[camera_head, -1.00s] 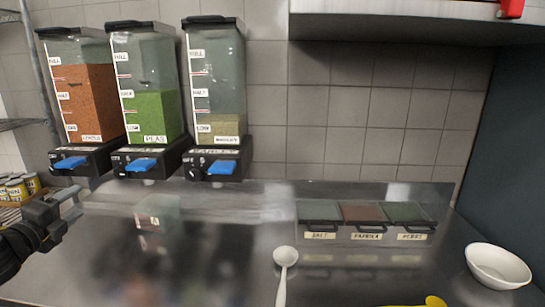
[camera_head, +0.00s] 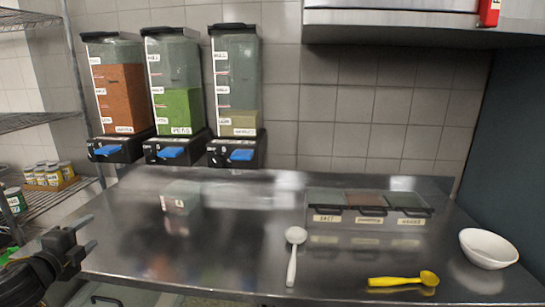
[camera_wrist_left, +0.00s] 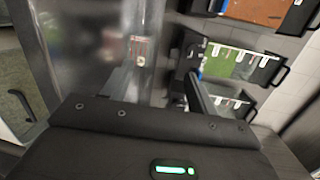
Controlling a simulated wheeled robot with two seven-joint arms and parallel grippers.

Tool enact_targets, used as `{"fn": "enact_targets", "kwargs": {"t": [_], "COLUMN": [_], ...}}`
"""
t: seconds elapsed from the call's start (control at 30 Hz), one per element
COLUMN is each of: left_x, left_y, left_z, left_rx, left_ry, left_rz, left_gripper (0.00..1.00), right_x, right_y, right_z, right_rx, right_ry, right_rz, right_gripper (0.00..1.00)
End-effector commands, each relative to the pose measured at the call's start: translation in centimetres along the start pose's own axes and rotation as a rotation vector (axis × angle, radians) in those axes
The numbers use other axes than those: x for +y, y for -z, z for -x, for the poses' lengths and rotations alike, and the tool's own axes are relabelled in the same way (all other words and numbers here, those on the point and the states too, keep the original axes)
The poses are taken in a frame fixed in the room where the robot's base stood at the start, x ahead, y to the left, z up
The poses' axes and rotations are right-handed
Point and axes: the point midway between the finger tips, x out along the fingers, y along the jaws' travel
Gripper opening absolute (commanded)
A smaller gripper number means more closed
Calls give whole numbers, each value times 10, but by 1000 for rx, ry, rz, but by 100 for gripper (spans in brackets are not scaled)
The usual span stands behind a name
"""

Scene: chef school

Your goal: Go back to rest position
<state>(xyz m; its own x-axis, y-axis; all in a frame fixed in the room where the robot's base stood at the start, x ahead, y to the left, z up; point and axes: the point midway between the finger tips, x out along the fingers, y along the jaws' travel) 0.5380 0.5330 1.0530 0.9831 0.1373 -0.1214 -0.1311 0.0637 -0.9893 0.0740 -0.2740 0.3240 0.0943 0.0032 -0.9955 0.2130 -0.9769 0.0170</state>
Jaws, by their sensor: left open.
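My left gripper (camera_head: 88,238) is at the lower left of the head view, near the left end of the steel counter (camera_head: 240,225). Its two fingers are apart, with nothing between them. In the left wrist view its fingers (camera_wrist_left: 160,90) also stand apart, with the counter and the dispensers beyond. My right gripper is in neither view.
Three dispensers (camera_head: 236,80) hang on the back wall at left. A spice rack (camera_head: 366,205), a white spoon (camera_head: 292,255), a yellow spoon (camera_head: 405,280) and a white bowl (camera_head: 488,248) are on the counter. Wire shelves (camera_head: 40,122) hold several cans (camera_head: 45,176) at far left.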

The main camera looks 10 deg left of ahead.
Motion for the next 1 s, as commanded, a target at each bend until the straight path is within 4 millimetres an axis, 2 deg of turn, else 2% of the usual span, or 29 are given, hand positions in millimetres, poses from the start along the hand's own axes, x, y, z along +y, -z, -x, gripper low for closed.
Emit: {"fn": "enact_targets", "kwargs": {"t": [0.03,0.17,0.27,0.33,0.47,0.5,0.6,0.7,0.8,1.0], "left_x": [17,62,105,141,219,240,280,303,317,328], "left_y": [2,10,20,32,72,89,129,164,194,248], "left_z": [4,16,32,48,96,114,155,189,218,265], "left_rx": [-13,-61,-109,-152,-262,-298,-381,-449,-504,-599], "left_ry": [-27,-106,-184,-255,-434,-493,-628,-736,-824,-978], "left_rz": [40,152,258,351,573,645,799,915,1004,1156], "left_gripper": [59,59,59,59,59,59,59,59,59,59], "right_x": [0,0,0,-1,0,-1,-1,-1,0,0], "right_y": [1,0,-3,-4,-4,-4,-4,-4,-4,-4], "right_z": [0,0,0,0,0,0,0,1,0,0], "right_rx": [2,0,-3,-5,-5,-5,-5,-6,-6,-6], "right_ry": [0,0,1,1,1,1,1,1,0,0], "right_rz": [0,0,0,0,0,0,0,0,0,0], "right_gripper": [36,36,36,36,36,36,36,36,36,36]}}
